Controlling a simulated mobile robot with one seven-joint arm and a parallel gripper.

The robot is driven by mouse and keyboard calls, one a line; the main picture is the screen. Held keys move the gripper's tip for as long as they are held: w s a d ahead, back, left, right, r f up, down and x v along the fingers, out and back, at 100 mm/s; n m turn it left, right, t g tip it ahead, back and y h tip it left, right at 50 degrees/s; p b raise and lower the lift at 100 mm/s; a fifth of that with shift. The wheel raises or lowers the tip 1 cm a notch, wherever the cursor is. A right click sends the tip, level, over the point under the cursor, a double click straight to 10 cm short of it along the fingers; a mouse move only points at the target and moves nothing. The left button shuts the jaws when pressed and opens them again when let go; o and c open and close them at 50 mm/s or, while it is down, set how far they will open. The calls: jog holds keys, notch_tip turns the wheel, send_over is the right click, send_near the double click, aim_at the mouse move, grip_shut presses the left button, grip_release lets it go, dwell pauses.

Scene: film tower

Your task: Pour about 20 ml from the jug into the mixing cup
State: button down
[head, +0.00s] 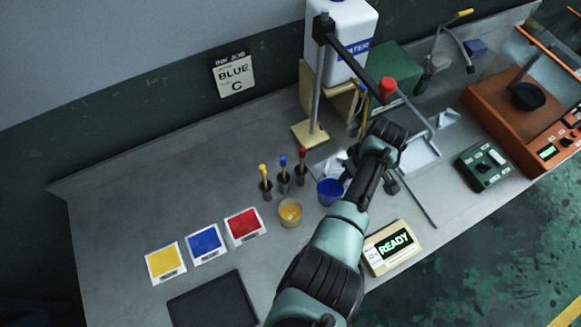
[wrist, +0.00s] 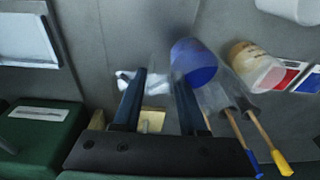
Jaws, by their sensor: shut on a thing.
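My gripper (wrist: 160,80) is shut on a clear thing, apparently the jug (wrist: 162,55); it is see-through and faint between and beyond the fingers. In the head view my gripper (head: 376,143) hides most of it. A blue-coloured cup (head: 331,191) stands just left of my gripper on the bench; it also shows in the wrist view (wrist: 194,64), right beside the clear thing. A cup with orange-yellow stuff (head: 290,212) stands farther left. I cannot tell for sure which is the mixing cup, and no stream of liquid is visible.
Pots with coloured-handled tools (head: 284,180) stand just behind the cups. A white water tank (head: 341,40) and a stand (head: 317,95) are behind. A READY display (head: 392,247) and a green device (head: 485,165) lie right. Colour cards (head: 204,243) and a dark pad (head: 212,302) are left.

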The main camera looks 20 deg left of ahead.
aim_at(318, 191)
jog(key=s+a+t+h+p, duration=0.1)
jog(key=p, duration=0.2)
jog(key=s+a+t+h+p, duration=0.1)
jog(key=s+t+p, duration=0.1)
jog(key=p, duration=0.1)
jog(key=shift+s+a+r+p, duration=0.1)
jog(key=shift+a+r+p, duration=0.1)
jog(key=shift+r+p, duration=0.2)
jog(key=shift+s+a+r+n+t+h+p, duration=0.1)
jog(key=shift+s+a+r+t+h+p, duration=0.5)
jog(key=shift+r, duration=0.4)
jog(key=shift+s+a+r+n+t+h+p, duration=0.1)
jog(key=shift+s+a+r+t+h+p, duration=0.35)
jog(key=shift+s+r+t+p, duration=0.4)
jog(key=shift+s+a+r+n+t+h+p, duration=0.1)
jog(key=shift+s+a+r+t+h+p, duration=0.4)
jog(key=shift+r, duration=0.6)
jog(key=shift+a, duration=0.1)
jog(key=shift+s+a+r+t+h+b, duration=0.3)
jog(key=shift+s+r+t+h+b, duration=0.3)
jog(key=shift+t+b, duration=0.4)
jog(key=shift+a+f+h+b, duration=0.15)
jog(key=shift+h+b, duration=0.1)
jog(key=shift+b, duration=0.35)
